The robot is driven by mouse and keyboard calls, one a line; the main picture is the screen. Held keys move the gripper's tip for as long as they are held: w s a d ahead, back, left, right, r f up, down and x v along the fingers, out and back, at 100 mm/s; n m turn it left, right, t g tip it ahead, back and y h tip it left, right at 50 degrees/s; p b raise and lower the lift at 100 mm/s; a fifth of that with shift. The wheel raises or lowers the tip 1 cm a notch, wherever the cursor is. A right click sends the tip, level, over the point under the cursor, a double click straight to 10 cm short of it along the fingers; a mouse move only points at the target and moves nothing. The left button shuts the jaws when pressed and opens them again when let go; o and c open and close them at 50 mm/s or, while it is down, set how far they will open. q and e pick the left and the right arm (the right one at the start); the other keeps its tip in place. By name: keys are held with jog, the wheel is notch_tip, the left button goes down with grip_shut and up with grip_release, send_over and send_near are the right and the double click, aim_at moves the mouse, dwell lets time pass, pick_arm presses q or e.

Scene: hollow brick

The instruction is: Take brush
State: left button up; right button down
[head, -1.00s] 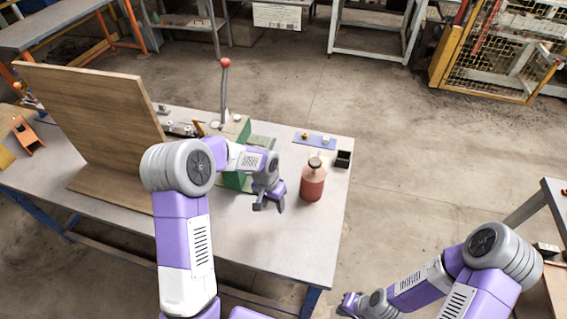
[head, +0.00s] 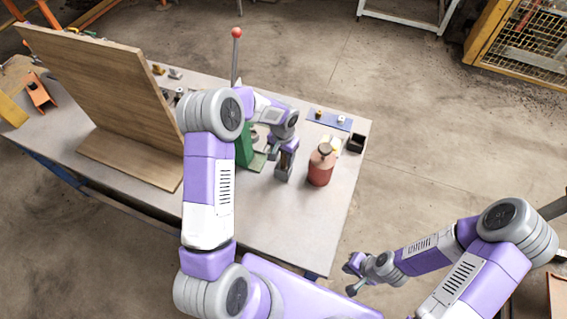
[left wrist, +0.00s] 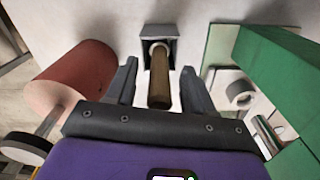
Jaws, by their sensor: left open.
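The brush shows in the left wrist view as a brown wooden handle (left wrist: 159,82) with a pale ring, standing in a small grey square holder (left wrist: 157,31). My left gripper (left wrist: 158,72) is open, with one finger on each side of the handle; I see no clear contact. In the head view my left gripper (head: 286,146) is over the holder (head: 284,173) on the table, and the brush is mostly hidden there. My right gripper (head: 352,275) is off the table's front right side, empty, with its fingers apart.
A red bottle (head: 320,171) stands close right of the holder. A green machine (head: 244,150) with a red-knobbed lever (head: 236,33) is close left. A wooden panel (head: 100,85) stands at left. A black box (head: 357,143) and blue mat (head: 330,121) lie behind. The front table area is clear.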

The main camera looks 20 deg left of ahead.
pick_arm(q)
jog(key=shift+f, duration=0.15)
jog(key=shift+c, duration=0.2)
grip_shut()
